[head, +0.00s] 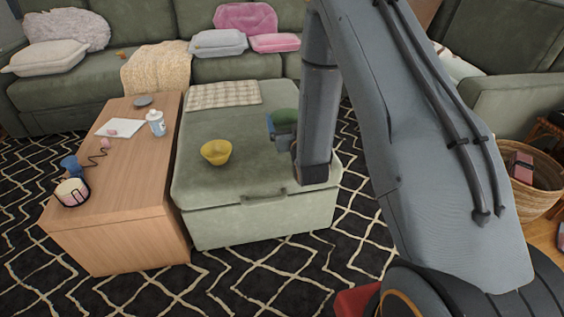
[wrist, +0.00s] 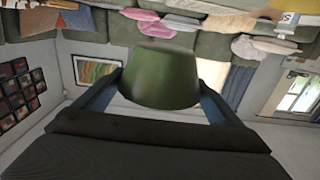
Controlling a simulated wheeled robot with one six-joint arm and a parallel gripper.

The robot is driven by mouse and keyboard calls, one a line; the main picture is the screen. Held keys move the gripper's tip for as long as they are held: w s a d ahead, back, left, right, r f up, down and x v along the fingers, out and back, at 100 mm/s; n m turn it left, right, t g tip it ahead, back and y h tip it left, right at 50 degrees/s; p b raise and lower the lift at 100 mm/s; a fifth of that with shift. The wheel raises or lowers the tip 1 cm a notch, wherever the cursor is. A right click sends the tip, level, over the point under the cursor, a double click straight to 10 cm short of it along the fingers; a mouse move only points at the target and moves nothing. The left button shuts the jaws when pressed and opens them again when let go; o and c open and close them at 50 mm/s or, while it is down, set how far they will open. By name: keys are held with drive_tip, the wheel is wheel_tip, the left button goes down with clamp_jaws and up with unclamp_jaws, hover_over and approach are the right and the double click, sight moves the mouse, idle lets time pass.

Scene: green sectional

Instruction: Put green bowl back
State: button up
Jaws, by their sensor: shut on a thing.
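The green bowl (head: 286,116) is above the right part of the green ottoman in the head view, partly hidden by my arm. In the wrist view the green bowl (wrist: 160,78) fills the space between the two blue-grey fingers. My gripper (wrist: 158,90) is shut on it, one finger on each side. In the head view only part of my gripper (head: 280,128) shows beside my arm. Whether the bowl touches the ottoman is hard to tell in the head view.
The green ottoman (head: 255,222) carries a yellow bowl (head: 216,152) and a folded checked cloth (head: 224,94). The wooden table (head: 125,190) on the left holds a bottle (head: 156,123), a mug and small items. A wicker basket (head: 535,195) stands at the right.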

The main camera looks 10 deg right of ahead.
sight(282, 120)
drive_tip(key=w+f+b, duration=0.2)
drive_tip(key=w+b, duration=0.1)
drive_tip(key=w+f+b, duration=0.2)
drive_tip(key=b, duration=0.2)
drive_tip(key=w+f+b, duration=0.2)
drive_tip(key=w+b, duration=0.1)
drive_tip(key=shift+w+f+b, duration=0.15)
drive_tip(key=shift+w+b, duration=0.15)
drive_tip(key=shift+b, duration=0.1)
drive_tip(key=shift+f+b, duration=1.5)
drive_tip(key=shift+f, duration=3.5)
drive_tip(key=shift+f, duration=0.2)
drive_tip(key=o, duration=1)
drive_tip(key=shift+r, duration=0.15)
